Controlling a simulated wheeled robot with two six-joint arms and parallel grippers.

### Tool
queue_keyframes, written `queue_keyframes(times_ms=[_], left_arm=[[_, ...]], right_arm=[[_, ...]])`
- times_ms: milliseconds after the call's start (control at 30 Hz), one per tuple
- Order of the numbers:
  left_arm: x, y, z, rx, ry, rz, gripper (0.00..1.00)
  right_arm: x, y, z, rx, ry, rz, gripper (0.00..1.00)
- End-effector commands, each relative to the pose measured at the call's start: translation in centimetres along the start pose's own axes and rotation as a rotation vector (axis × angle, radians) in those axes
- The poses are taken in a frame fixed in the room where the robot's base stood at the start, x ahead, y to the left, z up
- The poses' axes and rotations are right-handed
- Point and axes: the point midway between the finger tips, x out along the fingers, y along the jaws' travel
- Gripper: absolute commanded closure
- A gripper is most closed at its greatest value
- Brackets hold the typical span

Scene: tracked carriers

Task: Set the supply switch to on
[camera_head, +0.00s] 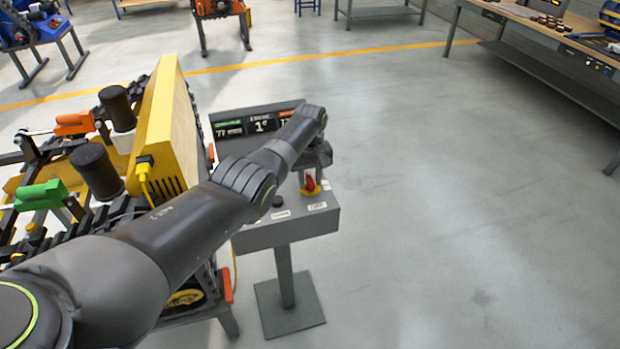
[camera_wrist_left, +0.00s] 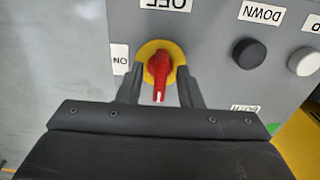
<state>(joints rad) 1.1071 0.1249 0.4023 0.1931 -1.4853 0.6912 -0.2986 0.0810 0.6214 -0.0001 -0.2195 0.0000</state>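The supply switch is a red rotary knob on a round yellow plate (camera_head: 311,187) on the grey control box; the knob (camera_wrist_left: 160,72) also shows in the left wrist view. Its handle lies nearly along the picture's vertical there, with a white mark at its lower end. The OFF label (camera_wrist_left: 165,5) is above it, upside down, and the ON label (camera_wrist_left: 120,59) is to its left. My left gripper (camera_wrist_left: 161,80) is open, one finger on each side of the knob, with small gaps visible. It also shows in the head view (camera_head: 316,172), above the switch. My right gripper is out of view.
A black DOWN button (camera_wrist_left: 249,54) and a white button (camera_wrist_left: 304,62) sit beside the switch. The box's display (camera_head: 262,124) stands behind my arm. A carrier frame with a yellow panel (camera_head: 160,125) stands close at the left. The floor to the right is clear.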

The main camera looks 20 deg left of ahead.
Motion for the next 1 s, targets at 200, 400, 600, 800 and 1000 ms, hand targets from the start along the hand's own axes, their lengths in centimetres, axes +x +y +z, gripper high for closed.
queue_keyframes(times_ms=[200,400,600,800,1000], left_arm=[[-0.03,0.02,0.01,0.000,0.000,0.000,0.76],[-0.03,0.01,0.01,0.000,0.000,0.000,1.00],[-0.03,0.01,0.01,0.003,0.000,0.000,1.00],[-0.05,0.01,0.01,0.046,-0.001,0.000,1.00],[-0.05,0.00,0.03,0.160,-0.001,0.000,1.00]], right_arm=[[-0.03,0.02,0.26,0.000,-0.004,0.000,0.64],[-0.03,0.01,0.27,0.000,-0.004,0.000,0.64],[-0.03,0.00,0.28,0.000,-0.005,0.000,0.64],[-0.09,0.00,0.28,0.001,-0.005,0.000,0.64],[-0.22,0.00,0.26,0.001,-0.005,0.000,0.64]])
